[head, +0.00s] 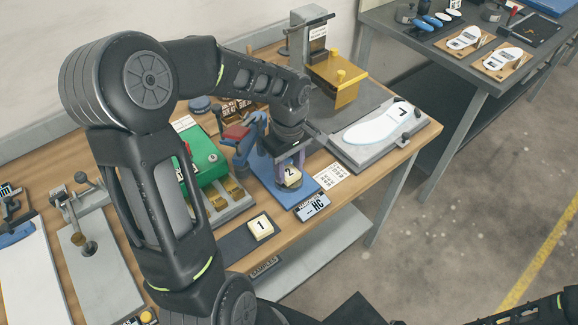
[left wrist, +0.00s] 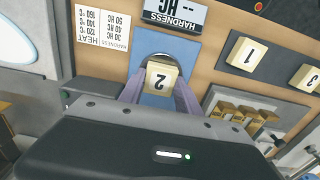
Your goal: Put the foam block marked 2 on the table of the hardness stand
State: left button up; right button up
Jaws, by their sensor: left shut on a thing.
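The cream foam block marked 2 (head: 291,178) is between the purple-grey fingers of my left gripper (head: 290,168), which is shut on it. The left wrist view also shows the block (left wrist: 158,80), its number facing up. It is over the round table (left wrist: 154,56) of the hardness stand. I cannot tell whether it touches that table. The hardness stand (head: 262,172) is blue, with a red part on its head and a display (head: 313,207) in front reading "-- HC". My arm hides part of the stand. My right gripper is not in view.
A foam block marked 1 (head: 260,226) sits on a dark tray (head: 237,246) to the left. A green machine (head: 205,158) stands close behind it. A printed card (head: 331,176) and a grey plate with a white insole (head: 375,127) are to the right.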

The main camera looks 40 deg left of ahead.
aim_at(289, 172)
pick_arm(q)
jog(key=shift+f, duration=0.15)
jog(key=o, duration=1.3)
notch_tip(289, 172, up, 12)
jog(key=b, duration=0.1)
jog(key=shift+r, duration=0.25)
